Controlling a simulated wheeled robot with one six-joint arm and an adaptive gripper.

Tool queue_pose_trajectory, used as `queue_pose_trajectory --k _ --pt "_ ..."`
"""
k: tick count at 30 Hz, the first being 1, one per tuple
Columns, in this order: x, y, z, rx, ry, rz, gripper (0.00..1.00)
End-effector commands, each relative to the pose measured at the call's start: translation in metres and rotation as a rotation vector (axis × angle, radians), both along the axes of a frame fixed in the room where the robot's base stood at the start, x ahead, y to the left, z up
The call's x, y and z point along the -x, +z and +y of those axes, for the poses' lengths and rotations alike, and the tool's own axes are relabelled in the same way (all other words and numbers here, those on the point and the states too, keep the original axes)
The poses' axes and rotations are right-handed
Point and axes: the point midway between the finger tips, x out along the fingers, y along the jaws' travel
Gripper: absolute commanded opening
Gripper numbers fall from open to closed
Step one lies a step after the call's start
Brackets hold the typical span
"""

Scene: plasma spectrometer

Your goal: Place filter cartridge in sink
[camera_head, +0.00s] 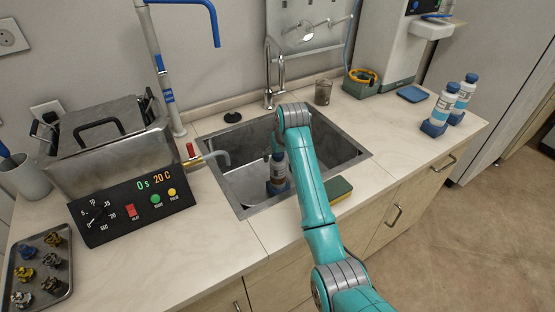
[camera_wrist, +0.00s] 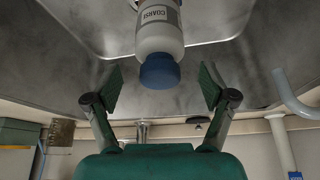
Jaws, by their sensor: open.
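The filter cartridge (camera_head: 278,168) is a white bottle with a printed label. It stands upright on the metal floor of the sink (camera_head: 243,188), with a blue base. In the wrist view the picture is inverted, and the cartridge's white body and blue cap (camera_wrist: 159,72) show near the centre. My gripper (camera_wrist: 162,88) is open, with one finger on each side of the cap and visible gaps on both sides. In the head view my arm reaches down into the sink, and its links mostly hide the gripper.
Two similar blue-capped bottles (camera_head: 443,105) stand on the right counter. A sponge (camera_head: 338,189) lies at the sink's front edge. The tap (camera_head: 269,80) rises behind the sink. A heated bath (camera_head: 112,150) stands left, with a tray (camera_head: 40,268) of small parts.

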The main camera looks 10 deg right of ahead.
Motion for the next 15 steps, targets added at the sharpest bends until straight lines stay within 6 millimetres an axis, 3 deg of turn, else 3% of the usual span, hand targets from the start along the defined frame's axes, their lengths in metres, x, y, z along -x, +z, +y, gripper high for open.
queue_pose_trajectory --k 6,15 --pt "0.016 0.037 -0.002 0.000 0.000 -0.002 0.83" --pt "0.026 0.059 -0.003 0.000 0.000 0.000 0.83"
